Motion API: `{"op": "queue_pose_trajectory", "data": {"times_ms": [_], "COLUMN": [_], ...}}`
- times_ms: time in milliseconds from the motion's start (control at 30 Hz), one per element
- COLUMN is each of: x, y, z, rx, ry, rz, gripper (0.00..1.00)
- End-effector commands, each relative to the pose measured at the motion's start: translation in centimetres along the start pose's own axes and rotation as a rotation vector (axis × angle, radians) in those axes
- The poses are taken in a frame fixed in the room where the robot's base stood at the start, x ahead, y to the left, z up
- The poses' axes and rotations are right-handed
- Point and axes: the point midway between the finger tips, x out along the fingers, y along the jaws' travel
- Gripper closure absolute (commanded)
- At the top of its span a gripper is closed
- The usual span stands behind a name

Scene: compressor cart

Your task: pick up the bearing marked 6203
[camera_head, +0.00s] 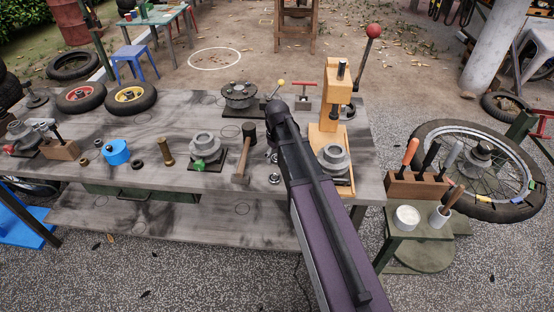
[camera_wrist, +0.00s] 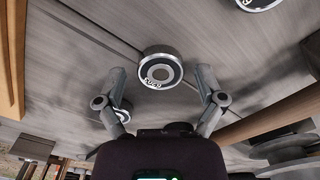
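A ring-shaped bearing (camera_wrist: 160,70) with a metal rim and a dark face lies on the grey bench top, near the middle of the wrist view. Its marking is upside down and looks like 6203, though it is small. My gripper (camera_wrist: 160,82) is open and empty, with one finger on each side of this bearing in the picture; I cannot tell the height between them. A second bearing (camera_wrist: 121,110) is partly hidden behind the left finger. A third marked bearing (camera_wrist: 258,3) is cut off at the top right. In the head view, a small bearing (camera_head: 274,178) lies beside my arm, which hides my fingers.
A mallet (camera_head: 243,155) and a grey flanged housing (camera_head: 206,148) stand left of my arm. A wooden press (camera_head: 330,115) with a housing on its base stands close to the right. A round fixture (camera_head: 239,96) is behind. Bare bench (camera_head: 190,110) shows towards the left.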

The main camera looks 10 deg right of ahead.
Motion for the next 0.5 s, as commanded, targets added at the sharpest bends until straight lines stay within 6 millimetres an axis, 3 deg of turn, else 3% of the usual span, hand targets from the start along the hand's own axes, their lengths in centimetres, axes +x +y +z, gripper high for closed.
{"op": "queue_pose_trajectory", "data": {"times_ms": [33, 200, 500], "x": [0.00, 0.00, -0.01], "y": [0.00, 0.00, 0.01], "z": [0.00, 0.00, 0.01], "rx": [0.000, 0.000, 0.000], "ry": [0.000, 0.000, 0.000], "rz": [0.000, 0.000, 0.000], "gripper": [0.43, 0.92, 0.92]}}
